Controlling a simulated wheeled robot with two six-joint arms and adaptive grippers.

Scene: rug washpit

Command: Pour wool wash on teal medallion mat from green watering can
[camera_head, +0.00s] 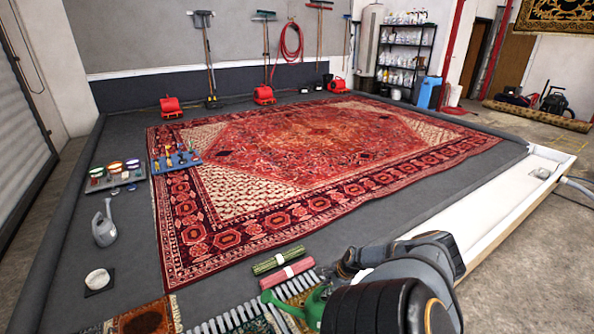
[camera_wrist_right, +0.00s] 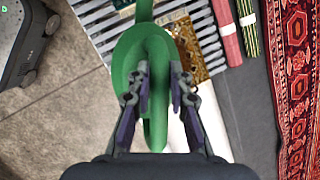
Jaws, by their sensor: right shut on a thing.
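The green watering can (camera_head: 309,306) is at the bottom of the head view, partly hidden by my right arm. A thin green part of it reaches out to the left. In the right wrist view, my right gripper (camera_wrist_right: 159,82) is shut on the green can (camera_wrist_right: 132,55), one finger on each side of its green grip. Below it are grey slats with patterned mats. A mat with dark teal patches (camera_head: 257,326) shows at the bottom edge of the head view, mostly cut off; its medallion cannot be made out. My left gripper is not in view.
A grey watering can (camera_head: 104,228) and a white bowl (camera_head: 97,280) stand at the left. Rolled green (camera_head: 279,260) and pink (camera_head: 287,274) textiles lie beyond the slats. A large red rug (camera_head: 310,155) fills the pit floor. A white trough (camera_head: 500,200) runs along the right.

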